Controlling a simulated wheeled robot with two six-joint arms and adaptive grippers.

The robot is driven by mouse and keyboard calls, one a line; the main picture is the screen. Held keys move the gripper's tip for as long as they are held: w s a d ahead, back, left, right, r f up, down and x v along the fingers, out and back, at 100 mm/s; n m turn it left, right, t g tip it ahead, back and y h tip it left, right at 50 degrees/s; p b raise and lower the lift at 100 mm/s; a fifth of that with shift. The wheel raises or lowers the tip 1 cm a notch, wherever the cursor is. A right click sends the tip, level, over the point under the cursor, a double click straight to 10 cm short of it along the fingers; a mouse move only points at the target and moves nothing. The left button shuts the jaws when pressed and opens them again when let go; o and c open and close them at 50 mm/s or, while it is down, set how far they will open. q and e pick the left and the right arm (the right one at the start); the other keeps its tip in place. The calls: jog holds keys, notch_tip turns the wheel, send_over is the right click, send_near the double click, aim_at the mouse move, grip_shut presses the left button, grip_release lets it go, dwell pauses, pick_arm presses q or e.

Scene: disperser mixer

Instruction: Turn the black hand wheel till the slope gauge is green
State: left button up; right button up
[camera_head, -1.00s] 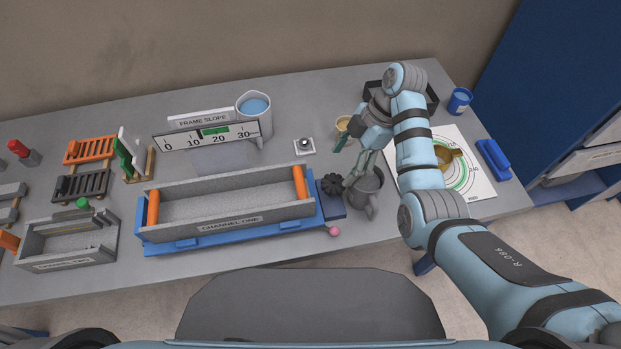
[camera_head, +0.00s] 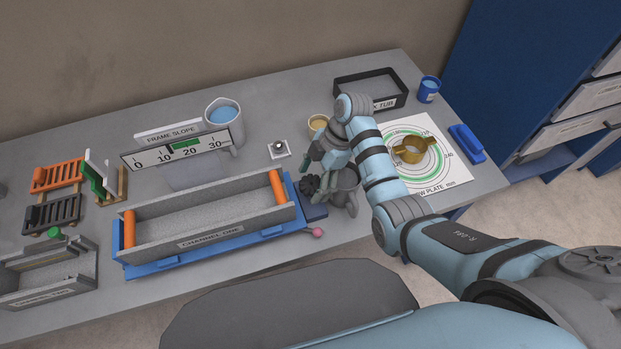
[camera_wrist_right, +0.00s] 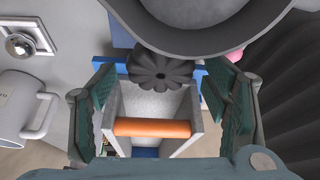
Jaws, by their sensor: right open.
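The black hand wheel (camera_head: 310,186) is at the right end of the blue frame (camera_head: 205,256) that carries the grey channel. The wheel also shows in the right wrist view (camera_wrist_right: 160,73), centred between my fingers and beyond their tips. My right gripper (camera_head: 322,162) is open and empty, just above and beside the wheel; in the wrist view its two green-padded fingers (camera_wrist_right: 160,108) are spread wide. The slope gauge (camera_head: 182,149) stands behind the channel, with a green band near 20. I cannot make out its pointer. My left gripper is out of view.
A small tan cup (camera_head: 318,122), a switch plate (camera_head: 279,149) and a pitcher of blue liquid (camera_head: 223,114) are behind. A black tub (camera_head: 390,103) is at the back right.

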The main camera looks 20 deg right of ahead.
jog(key=c, duration=1.2)
jog(key=shift+o, duration=0.2)
jog(key=shift+r+m, duration=0.1)
jog(key=shift+m, duration=0.2)
jog(key=m+t, duration=0.2)
jog(key=m, duration=0.3)
jog(key=shift+s, duration=0.15)
jog(key=shift+a+m+t+h, duration=0.1)
jog(key=shift+m+t+h, duration=0.25)
jog(key=shift+m, duration=0.8)
jog(key=shift+m+t+h, duration=0.15)
jog(key=shift+m+t, duration=0.3)
jog(key=shift+m, duration=0.7)
jog(key=o, duration=1.2)
jog(key=shift+c, duration=0.2)
